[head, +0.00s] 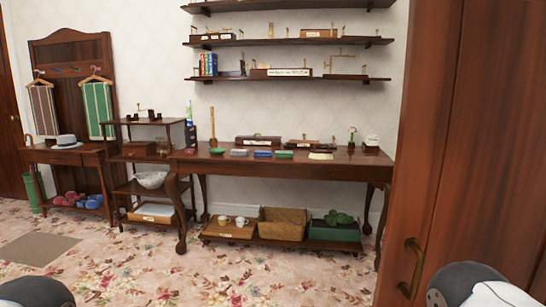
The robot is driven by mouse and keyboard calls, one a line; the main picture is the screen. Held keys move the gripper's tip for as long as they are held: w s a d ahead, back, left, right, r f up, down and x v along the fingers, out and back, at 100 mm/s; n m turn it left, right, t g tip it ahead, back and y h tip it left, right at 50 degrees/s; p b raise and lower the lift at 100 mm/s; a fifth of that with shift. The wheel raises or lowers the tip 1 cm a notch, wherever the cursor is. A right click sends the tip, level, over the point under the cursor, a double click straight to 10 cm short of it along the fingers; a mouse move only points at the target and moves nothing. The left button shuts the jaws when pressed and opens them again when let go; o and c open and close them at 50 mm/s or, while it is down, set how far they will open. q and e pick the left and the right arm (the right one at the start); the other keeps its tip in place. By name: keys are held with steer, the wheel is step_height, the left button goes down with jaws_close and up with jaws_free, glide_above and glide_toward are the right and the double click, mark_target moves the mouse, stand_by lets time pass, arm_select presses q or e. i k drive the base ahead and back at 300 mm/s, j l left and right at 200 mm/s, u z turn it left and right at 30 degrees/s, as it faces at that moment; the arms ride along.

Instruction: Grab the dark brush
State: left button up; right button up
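I cannot clearly pick out a dark brush at this distance. Several small items lie in a row on the long dark wooden table (330,172), including a green one (217,151), a blue one (262,154) and a cream one (320,156). Any of them may be a brush, but they are too small to tell. Only rounded parts of my arms show at the bottom left and bottom right corners. Neither of my grippers is in view, and both arms are well apart from the table.
A brown wooden door or cabinet with a brass handle (411,268) stands close on the right. Wall shelves (290,78) hang above the table. Baskets (282,224) stand on its lower shelf. A tiered stand (150,158) is to its left.

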mark_target(319, 155)
steer(key=i+j+u, duration=0.1)
steer(key=i+u, duration=0.25)
steer(key=i, duration=1.3)
steer(key=i+l+z, duration=0.1)
steer(key=i+z, duration=0.15)
steer(key=i, duration=0.35)
steer(key=i+z, duration=0.25)
steer(key=i, duration=0.3)
steer(key=i+z, duration=0.3)
steer(key=i, duration=0.3)
steer(key=i+j+z, duration=0.25)
steer(key=i, duration=0.3)
